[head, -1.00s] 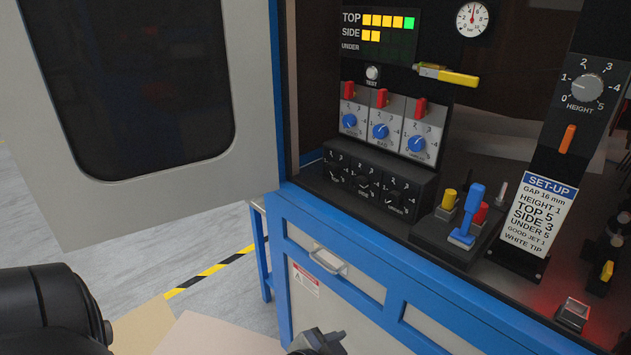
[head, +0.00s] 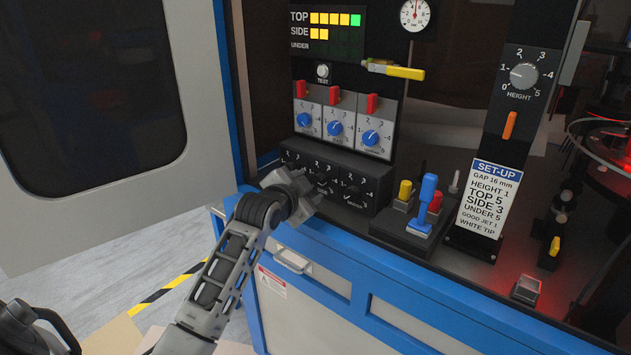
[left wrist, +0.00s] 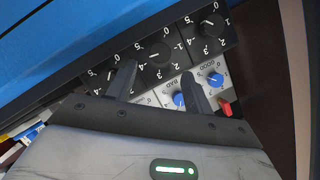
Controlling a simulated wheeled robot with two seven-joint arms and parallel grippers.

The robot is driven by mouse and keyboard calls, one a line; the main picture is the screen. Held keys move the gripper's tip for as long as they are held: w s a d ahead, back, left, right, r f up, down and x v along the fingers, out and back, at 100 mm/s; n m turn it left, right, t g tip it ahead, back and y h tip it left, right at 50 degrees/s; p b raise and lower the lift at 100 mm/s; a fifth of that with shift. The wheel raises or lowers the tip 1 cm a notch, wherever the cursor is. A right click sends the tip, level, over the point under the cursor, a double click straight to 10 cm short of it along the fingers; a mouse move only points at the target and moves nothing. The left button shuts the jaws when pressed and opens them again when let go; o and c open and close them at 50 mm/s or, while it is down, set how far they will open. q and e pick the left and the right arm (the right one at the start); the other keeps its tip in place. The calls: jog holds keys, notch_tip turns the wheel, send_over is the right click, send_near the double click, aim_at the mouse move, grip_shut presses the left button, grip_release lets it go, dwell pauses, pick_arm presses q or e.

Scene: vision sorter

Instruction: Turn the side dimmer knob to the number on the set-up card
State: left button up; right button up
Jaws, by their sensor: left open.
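The side dimmer knob (head: 320,178) is the middle of three black knobs on a low black box. It also shows in the left wrist view (left wrist: 160,52), with a white mark; the number it points to is hard to read. My left gripper (head: 303,187) is in front of the box, and in the left wrist view its open fingers (left wrist: 158,72) lie on either side of the side knob, apart from it. The set-up card (head: 487,200) reads SIDE 3. On the display (head: 327,32), the SIDE row has two yellow squares lit. My right gripper is out of view.
Blue knobs (head: 334,128) with red switches stand above the black box. A blue joystick (head: 426,200) on a dark base is to the right. The blue cabinet edge (head: 345,245) runs below, and an open door (head: 100,210) stands left.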

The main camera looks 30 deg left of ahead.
aim_at(318, 181)
pick_arm(q)
jog(key=x, duration=0.5)
jog(key=shift+w+f, duration=0.15)
jog(key=shift+w, duration=0.15)
jog(key=c, duration=1)
